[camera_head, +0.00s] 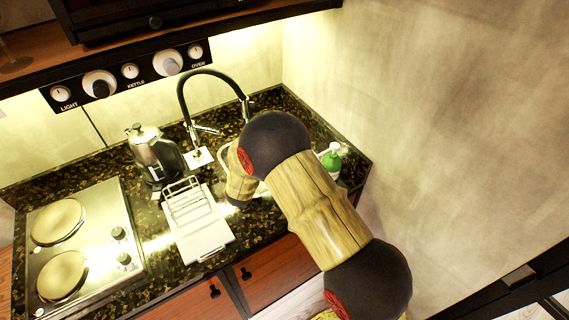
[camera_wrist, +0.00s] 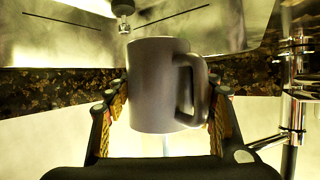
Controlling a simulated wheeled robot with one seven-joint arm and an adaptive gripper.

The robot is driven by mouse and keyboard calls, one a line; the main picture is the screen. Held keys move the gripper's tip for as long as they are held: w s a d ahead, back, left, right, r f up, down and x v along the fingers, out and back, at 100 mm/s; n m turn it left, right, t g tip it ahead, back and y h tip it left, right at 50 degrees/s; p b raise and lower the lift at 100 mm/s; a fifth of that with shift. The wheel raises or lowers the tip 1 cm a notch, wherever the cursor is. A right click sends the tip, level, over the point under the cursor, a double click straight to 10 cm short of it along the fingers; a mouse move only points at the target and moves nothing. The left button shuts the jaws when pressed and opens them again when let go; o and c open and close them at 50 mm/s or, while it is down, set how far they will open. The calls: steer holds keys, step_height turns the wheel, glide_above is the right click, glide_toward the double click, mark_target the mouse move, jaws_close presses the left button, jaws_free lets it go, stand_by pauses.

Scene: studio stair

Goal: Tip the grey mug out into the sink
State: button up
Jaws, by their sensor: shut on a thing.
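The grey mug (camera_wrist: 155,85) is between the two fingers of my gripper (camera_wrist: 173,92) in the wrist view. My gripper is shut on its sides. The mug looks about upright, with its handle toward the right finger; its inside does not show. The pale sink (camera_wrist: 45,135) spreads below and behind the mug. In the head view, my arm covers most of the sink, and only bits of its rim (camera_head: 224,152) show. The mug and my fingers are hidden there behind my arm.
A black arched tap (camera_head: 181,95) stands behind the sink; its spout end (camera_wrist: 123,8) hangs beyond the mug. A kettle (camera_head: 155,155), a white dish rack (camera_head: 203,238) and a hob (camera_head: 85,245) are to the left. A green-and-white bottle (camera_head: 331,160) stands right of the sink, near the wall.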

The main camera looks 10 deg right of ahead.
steer(key=shift+d+r, duration=0.1)
steer(key=shift+s+d+r+m+y+b, duration=0.15)
steer(key=shift+d+m+y+b, duration=0.35)
steer(key=shift+b, duration=0.75)
steer(key=m+b, duration=0.1)
steer(key=b, duration=0.1)
steer(key=d+f+m+y+b, duration=0.1)
steer(key=b, duration=0.1)
steer(key=d+t+b, duration=0.1)
steer(key=b, duration=0.2)
steer(key=shift+s+f+m, duration=0.15)
steer(key=shift+s+m, duration=0.1)
steer(key=shift+m, duration=0.15)
steer(key=shift+s+d+r+m+t+y+b, duration=0.15)
steer(key=shift+d+r+m+t+y+b, duration=0.2)
steer(key=shift+d+m+y+b, duration=0.45)
steer(key=shift+f+m+b, duration=0.1)
steer(key=shift+m+b, duration=0.3)
steer(key=shift+b, duration=0.1)
steer(key=shift+r+m+t+y, duration=0.25)
steer(key=shift+r+m+y, duration=0.2)
steer(key=shift+m, duration=0.15)
steer(key=shift+f+m+t+y+b, duration=0.3)
steer(key=shift+f+m+b, duration=0.1)
steer(key=shift+m, duration=0.3)
